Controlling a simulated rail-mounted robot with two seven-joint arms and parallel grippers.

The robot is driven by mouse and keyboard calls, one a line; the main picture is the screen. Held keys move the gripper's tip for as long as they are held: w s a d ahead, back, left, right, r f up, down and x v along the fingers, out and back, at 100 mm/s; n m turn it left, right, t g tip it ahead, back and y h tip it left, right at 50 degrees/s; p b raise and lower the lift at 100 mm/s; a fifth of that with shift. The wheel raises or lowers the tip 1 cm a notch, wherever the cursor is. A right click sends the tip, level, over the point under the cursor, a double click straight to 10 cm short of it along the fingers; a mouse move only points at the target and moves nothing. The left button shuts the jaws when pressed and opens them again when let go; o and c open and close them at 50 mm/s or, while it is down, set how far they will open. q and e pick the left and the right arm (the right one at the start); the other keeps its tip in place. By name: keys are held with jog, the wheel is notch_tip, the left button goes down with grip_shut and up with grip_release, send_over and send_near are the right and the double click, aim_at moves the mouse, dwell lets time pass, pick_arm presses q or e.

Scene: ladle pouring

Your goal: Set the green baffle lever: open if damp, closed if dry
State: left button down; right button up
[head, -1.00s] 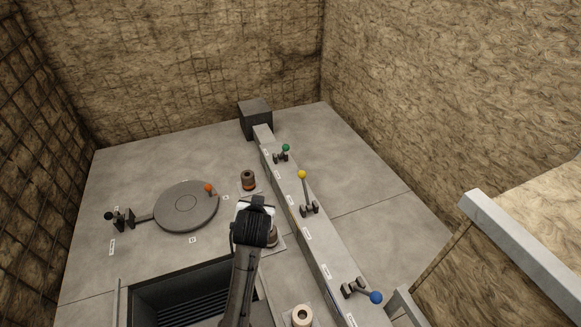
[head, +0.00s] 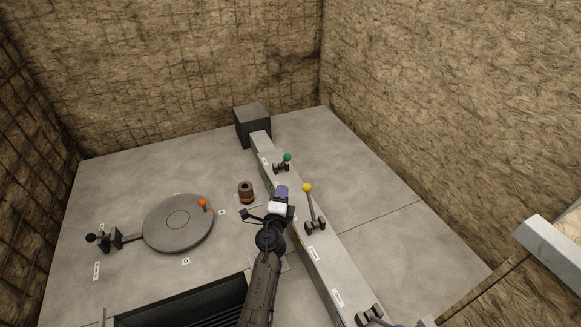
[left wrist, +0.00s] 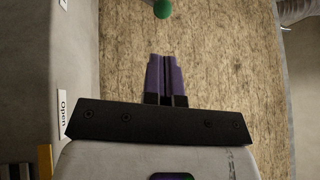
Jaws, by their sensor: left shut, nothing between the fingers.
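The green-knobbed baffle lever (head: 287,157) stands on a bracket at the far part of the long grey rail. Its green knob also shows at the top of the left wrist view (left wrist: 163,9), beyond the fingertips. My left gripper (head: 282,190) is near the rail, closer to me than the green lever and apart from it. Its purple fingers (left wrist: 165,75) are together with nothing between them. A label reading "Open" (left wrist: 62,107) shows at the left in the wrist view. My right gripper is not in view.
A yellow-knobbed lever (head: 307,188) stands on the rail just right of my left gripper. A brown cylinder (head: 246,192) and a round grey plate with an orange knob (head: 178,224) lie to the left. A dark box (head: 252,124) stands at the rail's far end.

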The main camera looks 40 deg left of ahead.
pick_arm(q)
jog(key=shift+w+d+r+m+h, duration=0.15)
jog(key=shift+w+d+m+h, duration=0.1)
jog(key=shift+m+h, duration=0.2)
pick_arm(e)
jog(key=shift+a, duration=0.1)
pick_arm(q)
jog(key=shift+a, duration=0.1)
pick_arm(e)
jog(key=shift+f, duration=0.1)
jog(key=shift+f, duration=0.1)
pick_arm(q)
jog(key=b, duration=0.3)
send_near(284, 162)
jog(key=w+d+r, duration=0.1)
jog(key=w+r, duration=0.3)
jog(key=w, duration=0.1)
pick_arm(e)
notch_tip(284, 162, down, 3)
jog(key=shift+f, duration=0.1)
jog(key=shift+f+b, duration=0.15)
jog(key=shift+b, duration=0.25)
pick_arm(q)
jog(key=shift+w+a+r, duration=0.1)
jog(key=shift+w+r, duration=0.1)
jog(key=shift+w, duration=0.05)
